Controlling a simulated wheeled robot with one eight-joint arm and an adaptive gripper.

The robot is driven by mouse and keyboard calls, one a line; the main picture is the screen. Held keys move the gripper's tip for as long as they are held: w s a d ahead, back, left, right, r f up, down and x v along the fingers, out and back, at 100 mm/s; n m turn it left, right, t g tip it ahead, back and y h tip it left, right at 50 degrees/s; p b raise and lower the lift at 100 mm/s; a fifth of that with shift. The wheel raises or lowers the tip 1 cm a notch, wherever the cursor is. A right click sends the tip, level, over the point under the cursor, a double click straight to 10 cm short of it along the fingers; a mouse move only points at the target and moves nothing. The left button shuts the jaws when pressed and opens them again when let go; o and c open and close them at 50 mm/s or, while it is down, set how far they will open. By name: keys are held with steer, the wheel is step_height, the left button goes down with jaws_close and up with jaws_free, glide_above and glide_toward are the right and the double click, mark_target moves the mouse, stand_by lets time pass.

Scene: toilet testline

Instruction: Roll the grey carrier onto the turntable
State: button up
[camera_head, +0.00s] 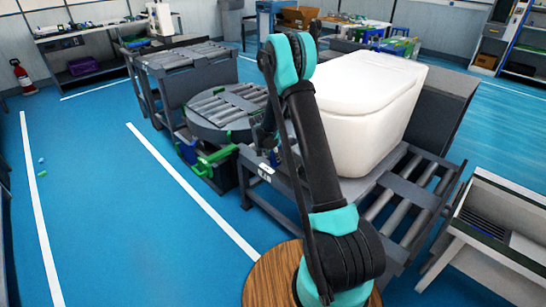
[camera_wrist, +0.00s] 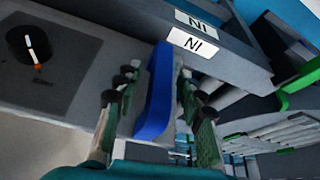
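A white toilet (camera_head: 365,95) stands on a grey carrier (camera_head: 410,191), whose edge shows on the roller conveyor (camera_head: 378,208). The round grey turntable (camera_head: 215,122), with rollers on top, is left of this conveyor; it looks empty. My gripper (camera_head: 262,140) is beside the conveyor's turntable end, partly hidden by my arm. In the wrist view my gripper (camera_wrist: 155,105) is open, with its fingers on both sides of a blue upright lever (camera_wrist: 156,92). The lever looks nearer the right finger; I cannot tell whether they touch.
Green parts (camera_head: 216,156) stick out from the turntable's near side. Another roller conveyor (camera_head: 185,55) lies beyond it.

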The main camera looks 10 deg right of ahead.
steer(key=shift+f, duration=0.1)
steer(key=shift+c, duration=0.3)
jaws_close()
